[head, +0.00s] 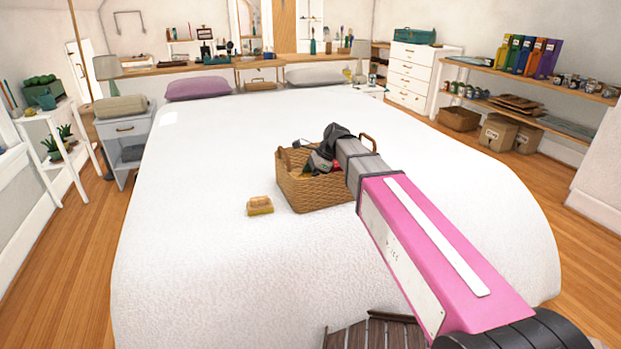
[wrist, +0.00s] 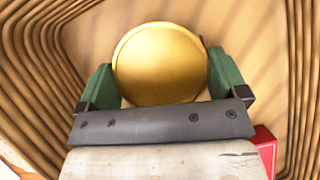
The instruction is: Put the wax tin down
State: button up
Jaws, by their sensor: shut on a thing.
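The wax tin (wrist: 160,62) is a round, gold, smooth-lidded tin between the green fingers of my gripper (wrist: 161,68) in the wrist view. The gripper is shut on it, one finger at each side. Around and behind them are the ribbed inner walls of a wicker basket (wrist: 40,70). In the head view the basket (head: 312,194) stands on the white bed, and my gripper (head: 324,158) reaches into its opening from the right. The tin is hidden there. I cannot tell whether the tin touches the basket's bottom.
A red thing (wrist: 265,147) shows beside my gripper in the wrist view. A small yellow-and-tan block (head: 260,206) lies on the bed (head: 200,270), left of the basket. The bed around them is clear. A slatted brown surface (head: 375,333) is at the near edge.

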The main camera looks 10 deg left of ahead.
jog(key=o, duration=0.8)
jog(key=shift+r, duration=0.1)
jog(key=v, duration=1.2)
